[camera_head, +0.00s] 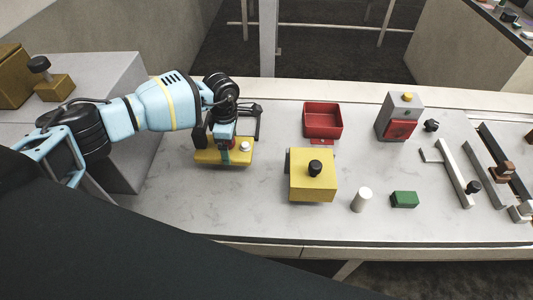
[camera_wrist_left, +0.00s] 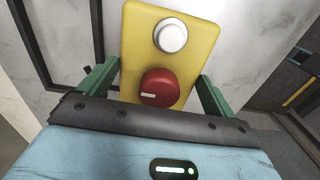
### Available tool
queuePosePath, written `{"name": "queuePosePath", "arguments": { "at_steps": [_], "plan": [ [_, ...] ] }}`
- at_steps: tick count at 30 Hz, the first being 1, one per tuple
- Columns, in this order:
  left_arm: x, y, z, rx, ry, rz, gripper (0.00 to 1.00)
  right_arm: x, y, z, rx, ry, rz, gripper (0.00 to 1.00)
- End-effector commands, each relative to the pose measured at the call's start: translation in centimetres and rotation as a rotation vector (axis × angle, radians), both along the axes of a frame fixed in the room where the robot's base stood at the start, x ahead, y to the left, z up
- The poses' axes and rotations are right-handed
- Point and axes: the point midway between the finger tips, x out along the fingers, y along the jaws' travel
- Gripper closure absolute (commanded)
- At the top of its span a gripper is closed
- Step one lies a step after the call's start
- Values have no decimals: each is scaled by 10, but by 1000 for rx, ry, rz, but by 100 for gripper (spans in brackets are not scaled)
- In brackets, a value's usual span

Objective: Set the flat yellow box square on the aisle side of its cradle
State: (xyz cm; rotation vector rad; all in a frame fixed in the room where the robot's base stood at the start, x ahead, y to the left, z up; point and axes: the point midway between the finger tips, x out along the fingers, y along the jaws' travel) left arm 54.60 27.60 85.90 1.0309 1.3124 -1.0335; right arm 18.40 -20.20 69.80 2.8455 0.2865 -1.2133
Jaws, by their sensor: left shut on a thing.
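The flat yellow box (camera_head: 208,158) is at the left of the worktop in the head view. It carries a white button and a red knob, both clear in the wrist view, where the box (camera_wrist_left: 143,25) points away from me. My left gripper (camera_head: 227,146) comes down over the box from above, shut on it, with a green finger along each side in the wrist view. I cannot tell whether the box touches the worktop. A thin black frame (camera_head: 258,124) stands just behind and right of the box; I cannot tell if it is the cradle. My right gripper is out of view.
Right of the box stand a larger yellow box (camera_head: 313,186) with a black knob, a red tray (camera_head: 322,121), a white cylinder (camera_head: 361,200) and a green block (camera_head: 404,200). A grey box (camera_head: 400,117) and metal rails (camera_head: 456,175) are farther right. The front-left worktop is clear.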

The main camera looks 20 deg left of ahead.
Motion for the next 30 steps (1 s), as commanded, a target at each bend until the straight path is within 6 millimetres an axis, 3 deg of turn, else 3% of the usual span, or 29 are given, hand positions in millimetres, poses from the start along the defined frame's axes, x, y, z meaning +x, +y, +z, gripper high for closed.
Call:
{"name": "queuePosePath", "arguments": {
  "at_steps": [5,11,24,30],
  "plan": [
    [-10,-12,18,-15,-5,-182,42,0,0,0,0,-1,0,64],
    [-37,-32,48,-29,-11,-550,42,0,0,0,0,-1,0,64],
    [-136,-60,116,-14,-13,-1541,42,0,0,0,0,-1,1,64],
    [-162,-61,128,0,-4,-1770,42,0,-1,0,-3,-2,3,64]
  ]
}}
